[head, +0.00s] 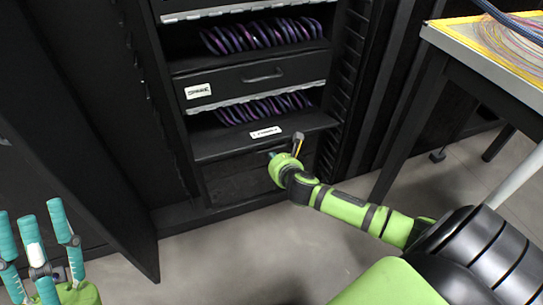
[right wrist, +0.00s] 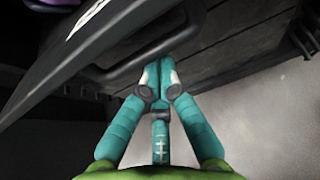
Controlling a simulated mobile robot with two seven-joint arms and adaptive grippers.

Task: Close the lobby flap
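The flap that I take for the lobby flap (head: 230,143) is the lower dark panel in the cabinet, with a foreshortened white label. It appears tilted outward, not upright like the panel above. In the right wrist view its labelled face (right wrist: 75,50) and dark bar handle (right wrist: 140,62) show close up. My right gripper (right wrist: 159,66) has its teal fingers together, with the tips at the handle; I see no handle between them. In the head view the right gripper (head: 275,156) is mostly hidden by its wrist. My left gripper (head: 32,220) is open and empty, at lower left.
Above is an upright drawer-like panel (head: 284,86) with a handle and label; purple cable coils (head: 262,36) lie on the shelves. The cabinet door (head: 95,140) stands open at left. A table (head: 470,50) with fibres is at upper right. Floor in front is clear.

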